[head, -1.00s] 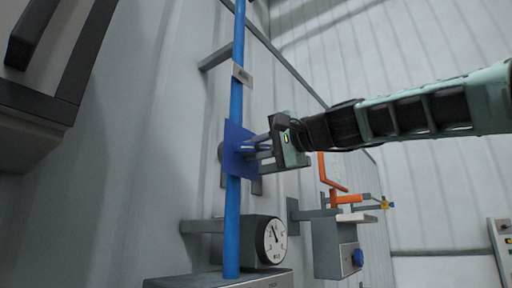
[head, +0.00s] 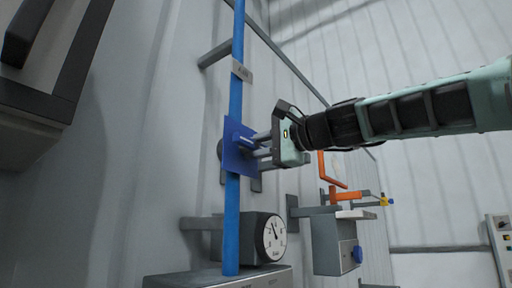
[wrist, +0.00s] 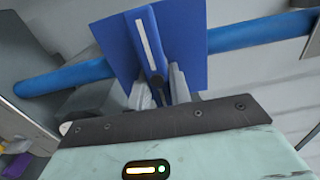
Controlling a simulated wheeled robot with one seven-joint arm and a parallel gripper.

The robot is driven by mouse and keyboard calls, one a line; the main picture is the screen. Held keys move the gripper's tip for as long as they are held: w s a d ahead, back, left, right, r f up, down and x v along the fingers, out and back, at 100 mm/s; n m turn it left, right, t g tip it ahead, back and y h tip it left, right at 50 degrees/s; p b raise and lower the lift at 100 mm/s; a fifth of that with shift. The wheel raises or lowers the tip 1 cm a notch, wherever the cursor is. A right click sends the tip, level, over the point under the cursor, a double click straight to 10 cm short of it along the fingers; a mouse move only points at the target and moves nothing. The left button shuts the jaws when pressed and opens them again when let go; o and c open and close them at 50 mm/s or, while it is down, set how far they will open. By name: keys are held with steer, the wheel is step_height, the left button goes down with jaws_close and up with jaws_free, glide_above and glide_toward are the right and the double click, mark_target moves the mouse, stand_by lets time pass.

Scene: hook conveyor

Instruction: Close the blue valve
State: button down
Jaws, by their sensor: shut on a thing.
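The blue valve (head: 236,162) is a square blue plate on a vertical blue pipe (head: 233,215). It also shows in the wrist view (wrist: 188,35). Its blue bar handle (wrist: 147,38) has a white stripe and lies roughly across the pipe in the wrist view. My gripper (head: 258,148) reaches in from the right, and its two fingers are shut on the handle. In the wrist view, my gripper (wrist: 161,91) has one finger on each side of the handle's near end. The fingers hide part of that end.
A round pressure gauge (head: 273,238) sits below the valve, right of the pipe. An orange lever (head: 345,196) and a grey box with a blue knob (head: 338,247) are farther right. A dark-edged cabinet (head: 40,100) stands at the left.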

steer(key=c, duration=1.3)
jaws_free()
steer(key=shift+b+v, duration=3.55)
steer(key=shift+v, duration=5.15)
steer(key=shift+f, duration=0.15)
